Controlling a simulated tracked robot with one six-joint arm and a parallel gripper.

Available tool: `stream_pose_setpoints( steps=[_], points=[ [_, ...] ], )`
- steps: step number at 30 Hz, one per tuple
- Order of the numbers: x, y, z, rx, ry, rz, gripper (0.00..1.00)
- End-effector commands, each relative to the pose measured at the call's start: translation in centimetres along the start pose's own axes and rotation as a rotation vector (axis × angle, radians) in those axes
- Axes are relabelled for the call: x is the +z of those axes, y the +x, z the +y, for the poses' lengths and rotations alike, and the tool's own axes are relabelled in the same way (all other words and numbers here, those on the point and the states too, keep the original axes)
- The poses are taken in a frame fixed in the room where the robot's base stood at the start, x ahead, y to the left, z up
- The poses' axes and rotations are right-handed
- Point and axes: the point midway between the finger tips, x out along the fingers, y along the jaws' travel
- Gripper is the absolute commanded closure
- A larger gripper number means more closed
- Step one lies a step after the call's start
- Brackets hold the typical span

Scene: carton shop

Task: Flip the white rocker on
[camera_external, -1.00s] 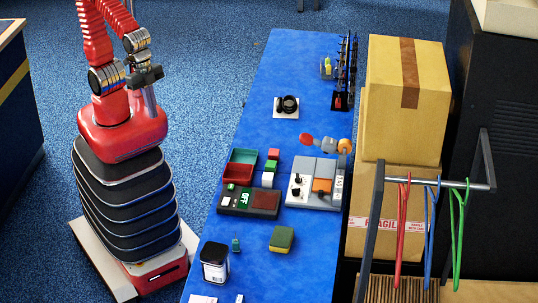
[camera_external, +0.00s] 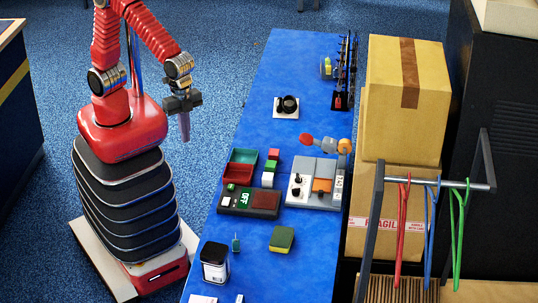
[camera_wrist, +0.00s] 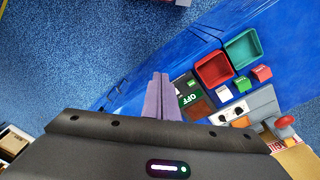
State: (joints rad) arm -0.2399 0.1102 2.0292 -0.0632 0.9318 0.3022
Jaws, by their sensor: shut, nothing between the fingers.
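A small white block that looks like the white rocker (camera_external: 267,180) is nearest the front in a short row with a green one (camera_external: 271,166) and a red one (camera_external: 273,153) on the blue table. The white one (camera_wrist: 224,94) also shows in the wrist view. Which way it is tipped is too small to tell. A dark panel (camera_external: 236,209) marked "OFF" lies just in front of the row. My gripper (camera_external: 185,138) is shut and empty, pointing down over the floor left of the table. Its purple fingers (camera_wrist: 161,95) are together, well apart from the rocker.
A teal tray (camera_external: 243,156) and a red tray (camera_external: 236,174) sit left of the row. A grey box (camera_external: 300,204) with black knobs stands right of it. A black-lidded jar (camera_external: 214,262) and a sponge (camera_external: 282,239) are nearer the front.

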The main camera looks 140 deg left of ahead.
Motion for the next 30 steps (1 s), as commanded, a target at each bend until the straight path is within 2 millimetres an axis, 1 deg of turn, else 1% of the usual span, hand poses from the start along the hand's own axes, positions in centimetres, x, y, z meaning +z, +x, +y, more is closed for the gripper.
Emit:
stream_pose_setpoints(
  steps=[1,14,18,22,25,28,30],
  points=[
    [-0.6,0.6,-0.4,0.004,0.011,-0.008,1.00],
    [-5.7,4.9,-4.0,0.044,0.175,-0.043,1.00],
    [-7.6,6.3,-5.2,0.057,0.255,-0.042,1.00],
    [-9.6,7.3,-6.2,0.067,0.350,-0.031,1.00],
    [-11.3,7.4,-6.7,0.069,0.442,-0.012,1.00],
    [-12.9,6.3,-6.9,0.059,0.537,0.020,1.00],
    [-13.7,5.6,-7.0,0.053,0.601,0.037,1.00]
  ],
)
